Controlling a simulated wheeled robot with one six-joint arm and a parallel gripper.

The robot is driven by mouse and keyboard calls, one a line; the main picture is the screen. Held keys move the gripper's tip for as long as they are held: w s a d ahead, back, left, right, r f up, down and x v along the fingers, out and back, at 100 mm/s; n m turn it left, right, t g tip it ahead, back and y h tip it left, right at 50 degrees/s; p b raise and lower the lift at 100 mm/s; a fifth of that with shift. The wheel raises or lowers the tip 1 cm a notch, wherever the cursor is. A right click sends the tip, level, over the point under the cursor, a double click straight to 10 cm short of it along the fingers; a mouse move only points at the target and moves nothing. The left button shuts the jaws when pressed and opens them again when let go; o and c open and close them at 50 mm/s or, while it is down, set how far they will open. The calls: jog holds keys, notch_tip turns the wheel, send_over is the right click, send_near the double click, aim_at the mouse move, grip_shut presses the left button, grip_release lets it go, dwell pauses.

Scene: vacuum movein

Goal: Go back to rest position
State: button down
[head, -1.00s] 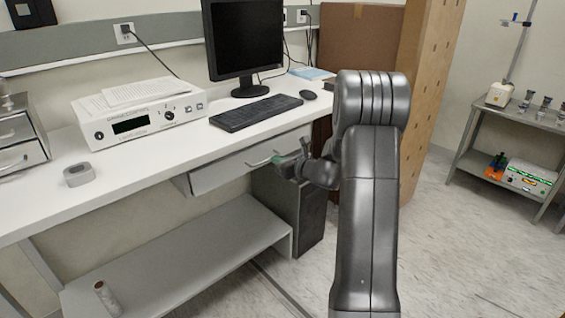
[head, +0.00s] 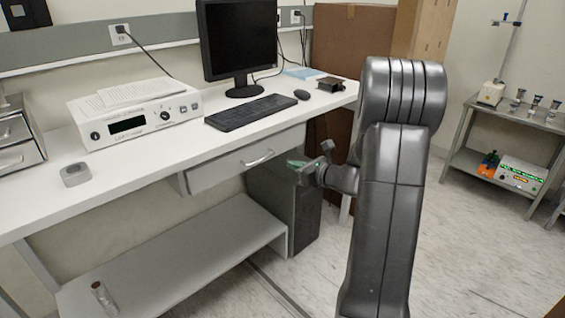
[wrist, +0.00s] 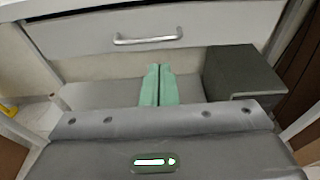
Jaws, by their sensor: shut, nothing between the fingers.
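My gripper (head: 297,164) shows in the head view beside the bench front, just right of the drawer. In the wrist view its two green fingers (wrist: 160,85) are together with nothing between them. The drawer (head: 245,158) under the bench top looks closed, and its handle (wrist: 147,37) lies beyond the fingertips in the wrist view, apart from them.
The bench (head: 130,180) holds a monitor (head: 238,40), a keyboard (head: 250,112), a grey instrument (head: 135,120) and a small grey device (head: 75,174). A dark computer case (head: 300,215) stands below. Open floor lies right, before a metal cart (head: 510,130).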

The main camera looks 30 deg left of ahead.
jog(key=v, duration=0.3)
jog(key=shift+s+d, duration=0.15)
jog(key=shift+d, duration=0.1)
jog(key=x, duration=1.4)
jog(key=shift+d+r, duration=0.1)
jog(key=shift+r, duration=0.05)
